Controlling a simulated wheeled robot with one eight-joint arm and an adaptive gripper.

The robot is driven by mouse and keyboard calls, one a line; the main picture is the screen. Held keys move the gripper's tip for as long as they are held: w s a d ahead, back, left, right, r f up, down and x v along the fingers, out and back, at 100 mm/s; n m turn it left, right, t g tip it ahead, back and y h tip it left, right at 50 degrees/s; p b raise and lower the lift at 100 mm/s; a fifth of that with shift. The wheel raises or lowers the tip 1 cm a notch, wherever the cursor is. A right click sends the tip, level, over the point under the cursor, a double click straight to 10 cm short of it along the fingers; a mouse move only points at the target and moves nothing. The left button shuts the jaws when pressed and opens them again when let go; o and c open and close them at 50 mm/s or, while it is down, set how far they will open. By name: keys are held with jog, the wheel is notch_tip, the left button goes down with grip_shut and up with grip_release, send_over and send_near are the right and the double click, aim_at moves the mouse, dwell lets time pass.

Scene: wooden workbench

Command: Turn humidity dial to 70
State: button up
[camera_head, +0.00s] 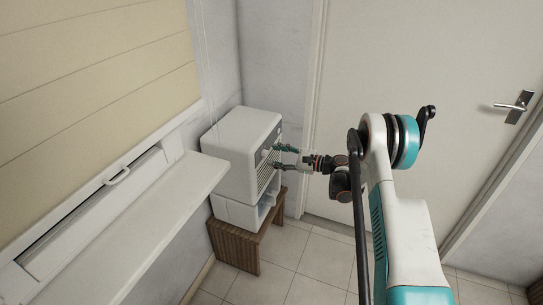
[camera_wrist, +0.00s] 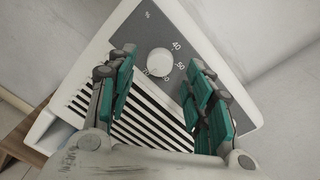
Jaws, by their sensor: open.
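The humidity dial (camera_wrist: 160,62) is a round white knob on a grey panel (camera_wrist: 146,30) in the wrist view. The numbers 40 and 50 are readable to its right, with less clear marks below it. I cannot make out a pointer on the knob. The panel belongs to a white box-shaped appliance (camera_head: 232,140) with a slatted grille. My gripper (camera_wrist: 160,68) is open, its teal-padded fingers on the left and right of the dial in the wrist view, apparently not touching it. In the head view my gripper (camera_head: 280,157) is at the appliance's front.
The appliance stands on a brown slatted wooden stand (camera_head: 236,252) against the wall. A white ledge (camera_head: 150,220) runs along the left wall. A closed door (camera_head: 420,70) with a handle (camera_head: 512,106) is behind. Tiled floor (camera_head: 305,260) is clear beside the stand.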

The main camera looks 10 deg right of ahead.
jog(key=v, duration=0.9)
jog(key=shift+d, duration=0.2)
jog(key=shift+r, duration=0.1)
